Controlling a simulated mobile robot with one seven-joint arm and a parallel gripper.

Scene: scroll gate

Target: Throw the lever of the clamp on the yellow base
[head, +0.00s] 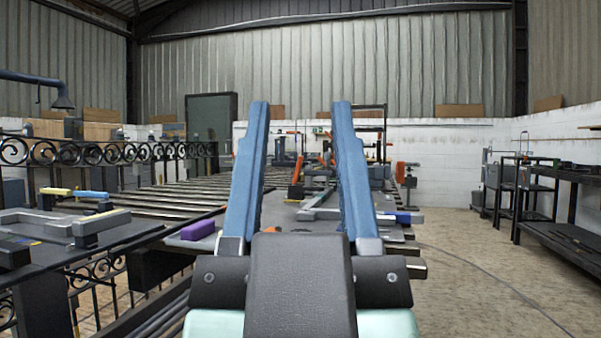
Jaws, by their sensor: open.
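My gripper (300,104) fills the middle of the head view, its two long blue fingers pointing away and spread wide with nothing between them. Beyond it, between the fingers, an orange-handled device (296,182) stands upright on the far worktable. A second orange upright piece (399,172) stands to the right of the right finger. Either may be a clamp; they are too small to tell. I cannot make out a clamp on a yellow base. My gripper hides part of the table.
A purple block (198,230) lies left of my gripper. A scrolled iron railing (75,152) runs behind. Black shelving (565,195) stands at right. The floor (480,270) at right is clear apart from a cable.

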